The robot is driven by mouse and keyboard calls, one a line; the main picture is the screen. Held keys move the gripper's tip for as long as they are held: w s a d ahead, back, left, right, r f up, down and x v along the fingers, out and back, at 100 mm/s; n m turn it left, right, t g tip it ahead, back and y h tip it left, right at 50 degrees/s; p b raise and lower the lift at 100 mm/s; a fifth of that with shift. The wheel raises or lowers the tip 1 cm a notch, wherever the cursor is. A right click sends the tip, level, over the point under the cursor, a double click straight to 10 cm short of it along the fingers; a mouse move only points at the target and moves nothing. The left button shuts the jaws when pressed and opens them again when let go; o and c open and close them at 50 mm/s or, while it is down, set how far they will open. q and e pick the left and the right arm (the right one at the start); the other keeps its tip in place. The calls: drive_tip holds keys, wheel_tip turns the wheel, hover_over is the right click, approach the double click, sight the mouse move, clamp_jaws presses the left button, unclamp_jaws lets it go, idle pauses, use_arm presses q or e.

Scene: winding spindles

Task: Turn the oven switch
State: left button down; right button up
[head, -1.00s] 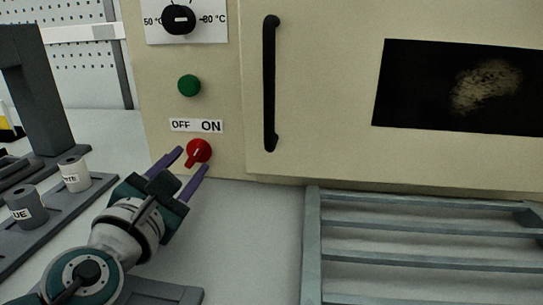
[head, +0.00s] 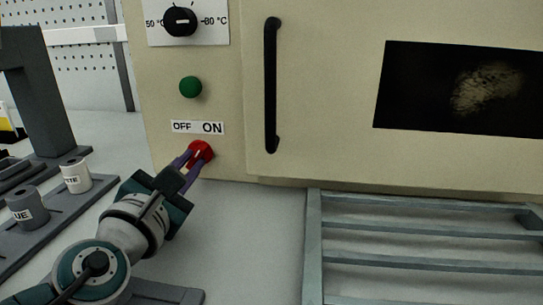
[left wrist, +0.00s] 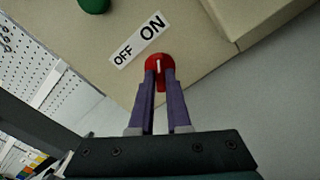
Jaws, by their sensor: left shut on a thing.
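The red oven switch (head: 201,150) sits low on the beige oven front, under the OFF ON label (head: 197,128). My left gripper (head: 193,160) has its purple fingers shut on the switch. In the left wrist view the two fingers (left wrist: 160,78) close around the red switch (left wrist: 159,62), and its white mark shows between the fingertips. In that view the mark stands nearly upright. In the head view the fingers partly cover the switch. My right gripper is not in view.
A green button (head: 190,87) and a black temperature dial (head: 180,21) are above the switch. The oven door has a black vertical handle (head: 271,85). A grey rack (head: 313,245) lies at right. Labelled spools (head: 76,176) stand on a grey base at left.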

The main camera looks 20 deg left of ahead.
use_arm(q)
drive_tip(key=shift+n, duration=0.3)
drive_tip(key=n, duration=0.2)
drive_tip(key=shift+n+b, duration=0.3)
drive_tip(key=shift+b, duration=0.1)
drive_tip(key=n+b, duration=0.1)
drive_tip(key=n, duration=0.3)
drive_tip(key=shift+f+n, duration=0.1)
drive_tip(key=shift+n, duration=0.2)
drive_tip(key=n+b, duration=0.1)
drive_tip(key=n, duration=0.5)
drive_tip(key=shift+d+b, duration=0.1)
drive_tip(key=shift+b, duration=0.3)
drive_tip(key=shift+n, duration=0.3)
drive_tip(key=c, duration=0.9)
unclamp_jaws()
